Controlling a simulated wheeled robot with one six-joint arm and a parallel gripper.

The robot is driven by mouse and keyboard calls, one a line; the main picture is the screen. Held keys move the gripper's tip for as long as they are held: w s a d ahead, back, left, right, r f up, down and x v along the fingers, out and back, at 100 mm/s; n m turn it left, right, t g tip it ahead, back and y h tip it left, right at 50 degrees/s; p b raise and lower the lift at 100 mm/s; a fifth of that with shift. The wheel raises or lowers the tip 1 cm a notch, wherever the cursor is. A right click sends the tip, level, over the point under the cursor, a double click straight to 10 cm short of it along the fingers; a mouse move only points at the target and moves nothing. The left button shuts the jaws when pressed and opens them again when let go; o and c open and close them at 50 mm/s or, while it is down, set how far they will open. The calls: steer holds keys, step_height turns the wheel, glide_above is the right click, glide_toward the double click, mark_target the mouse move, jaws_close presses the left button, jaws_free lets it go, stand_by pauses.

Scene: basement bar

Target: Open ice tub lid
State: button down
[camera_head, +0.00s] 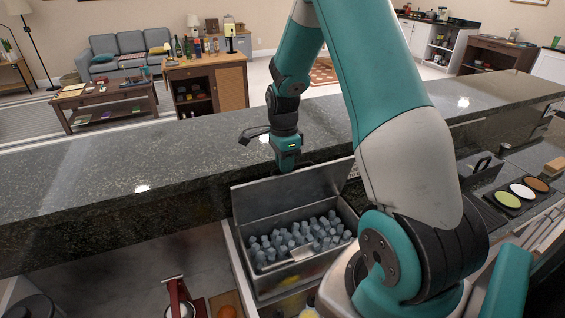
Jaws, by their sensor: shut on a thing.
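The fingertips are small and partly hidden at that edge.
A long dark stone counter (120,190) runs behind the tub. A red tool (178,298) and an orange fruit (227,311) lie at the lower left. A tray with colored round dishes (522,191) is at the right.

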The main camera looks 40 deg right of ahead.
steer(key=c, duration=1.4)
jaws_free()
steer(key=shift+c, duration=0.2)
steer(key=shift+r, duration=0.15)
step_height(320, 180, up, 17)
steer(key=w+b, duration=0.1)
steer(key=b, duration=0.2)
steer(key=shift+d+b, duration=0.25)
steer(key=shift+b, duration=0.05)
steer(key=s+a+n+b, duration=0.1)
steer(key=s+a+n, duration=0.2)
steer(key=a+n, duration=0.75)
steer(key=s+a+f+n+y+b, duration=0.1)
steer(key=s+a+f+n+y, duration=0.1)
steer(key=s+a+n, duration=0.7)
steer(key=s+a+f+n+y+b, duration=0.1)
steer(key=s+a+f+n+y, duration=0.1)
steer(key=s+a+n, duration=0.7)
steer(key=a+f+n, duration=0.1)
steer(key=a, duration=0.2)
steer(key=shift+s+f+t, duration=0.15)
steer(key=shift+s+t, duration=0.05)
steer(key=shift+t, duration=0.2)
